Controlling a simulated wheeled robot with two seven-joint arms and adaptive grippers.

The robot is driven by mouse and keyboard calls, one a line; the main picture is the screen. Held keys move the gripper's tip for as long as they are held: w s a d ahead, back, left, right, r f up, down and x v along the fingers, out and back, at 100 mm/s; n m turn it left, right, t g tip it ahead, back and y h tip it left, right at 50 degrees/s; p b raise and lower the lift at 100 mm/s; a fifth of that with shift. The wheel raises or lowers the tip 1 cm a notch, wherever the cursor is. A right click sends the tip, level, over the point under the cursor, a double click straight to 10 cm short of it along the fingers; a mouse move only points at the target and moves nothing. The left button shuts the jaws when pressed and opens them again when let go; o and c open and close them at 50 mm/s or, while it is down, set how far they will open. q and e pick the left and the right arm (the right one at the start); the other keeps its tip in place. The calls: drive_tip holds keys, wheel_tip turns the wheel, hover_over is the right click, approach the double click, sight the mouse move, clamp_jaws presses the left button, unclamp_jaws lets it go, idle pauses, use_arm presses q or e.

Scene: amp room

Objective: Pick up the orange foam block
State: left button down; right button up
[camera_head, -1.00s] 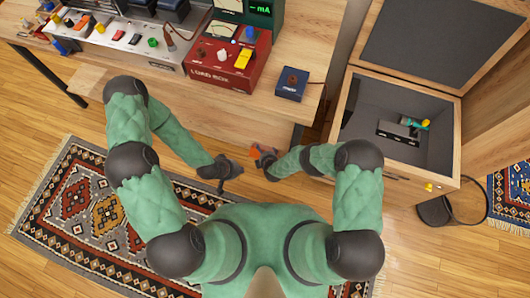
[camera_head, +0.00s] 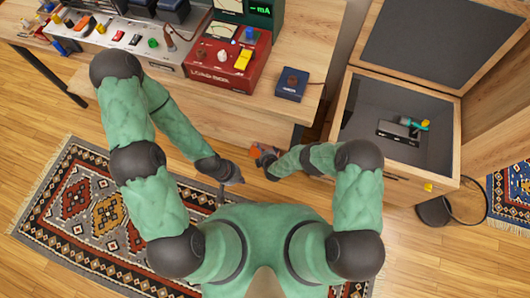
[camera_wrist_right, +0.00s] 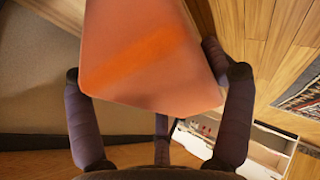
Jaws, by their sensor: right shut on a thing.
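The orange foam block (camera_head: 268,150) is small and partly hidden by my right gripper (camera_head: 264,163) near the middle of the head view. In the right wrist view the block (camera_wrist_right: 150,60) is large, with a brighter orange band across it. The fingers of my right gripper (camera_wrist_right: 145,75) are on both sides of it, shut on it. My left gripper (camera_head: 232,178) is just left of and lower than the right one in the head view, apart from the block. Its fingers are too small to read.
A wooden bench (camera_head: 190,95) carries a red load box (camera_head: 228,62) and a small blue box (camera_head: 292,84). An open wooden case (camera_head: 400,172) stands at the right with a dark device (camera_head: 398,132) inside. A patterned rug (camera_head: 90,215) lies on the floor.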

drive_tip(key=shift+r+p, duration=0.35)
drive_tip(key=shift+r, duration=0.3)
drive_tip(key=s+a+p, duration=0.2)
drive_tip(key=s+a, duration=0.1)
drive_tip(key=s, duration=0.6)
drive_tip(key=s+a+p, duration=0.2)
drive_tip(key=s+a, duration=0.1)
drive_tip(key=s, duration=0.7)
drive_tip(key=shift+s+a+f, duration=0.2)
drive_tip(key=shift+f, duration=0.1)
drive_tip(key=g+y, duration=0.1)
drive_tip(key=g, duration=0.2)
drive_tip(key=m+g+y+b, duration=0.1)
drive_tip(key=g, duration=0.3)
drive_tip(key=shift+m+g, duration=0.3)
